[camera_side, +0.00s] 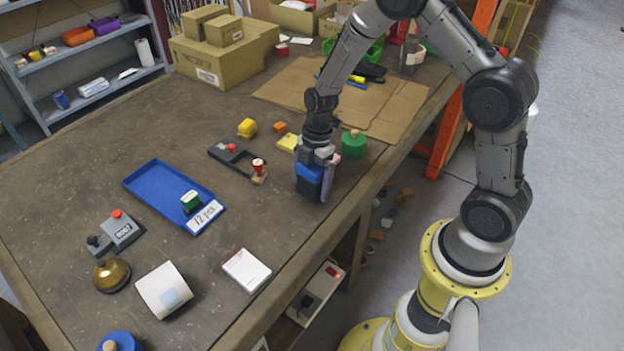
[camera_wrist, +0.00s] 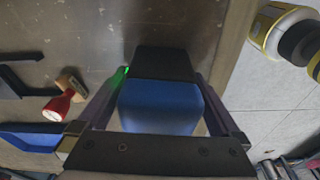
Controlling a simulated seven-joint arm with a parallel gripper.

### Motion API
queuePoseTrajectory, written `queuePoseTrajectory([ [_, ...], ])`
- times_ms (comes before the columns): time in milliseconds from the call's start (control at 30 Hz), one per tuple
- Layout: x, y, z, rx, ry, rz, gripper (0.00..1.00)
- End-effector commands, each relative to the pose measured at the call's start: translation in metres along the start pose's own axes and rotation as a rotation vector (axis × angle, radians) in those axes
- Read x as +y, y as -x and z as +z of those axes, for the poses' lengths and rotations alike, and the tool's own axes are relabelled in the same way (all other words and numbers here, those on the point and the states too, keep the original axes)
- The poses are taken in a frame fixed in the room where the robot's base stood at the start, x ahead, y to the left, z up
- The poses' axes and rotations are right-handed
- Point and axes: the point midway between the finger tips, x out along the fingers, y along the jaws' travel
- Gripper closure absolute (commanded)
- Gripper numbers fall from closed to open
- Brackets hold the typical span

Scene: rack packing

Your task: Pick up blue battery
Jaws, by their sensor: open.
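The blue battery (camera_side: 310,174) is a block with a blue part and a black part, standing on the workbench near its right edge. In the wrist view the battery (camera_wrist: 158,108) fills the space between my fingers, black part farther out and blue part closer. My gripper (camera_side: 314,182) points down over it, with one finger on each side. In the wrist view my gripper (camera_wrist: 160,98) is open around the battery; whether a finger touches it is hard to tell. The palm hides part of the battery.
A blue tray (camera_side: 150,182) lies farther left. The bench in front of the battery is clear.

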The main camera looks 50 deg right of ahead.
Motion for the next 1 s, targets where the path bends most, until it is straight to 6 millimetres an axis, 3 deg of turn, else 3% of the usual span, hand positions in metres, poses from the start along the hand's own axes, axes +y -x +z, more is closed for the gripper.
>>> queuePoseTrajectory([
  [233,0.0002,-0.0015,-0.0001,0.0,0.0,0.001,0.0],
  [800,0.0003,-0.001,0.0,0.0,0.0,0.001,1.0],
  [1000,0.0012,-0.0002,-0.0001,0.0,0.0,0.004,1.0],
])
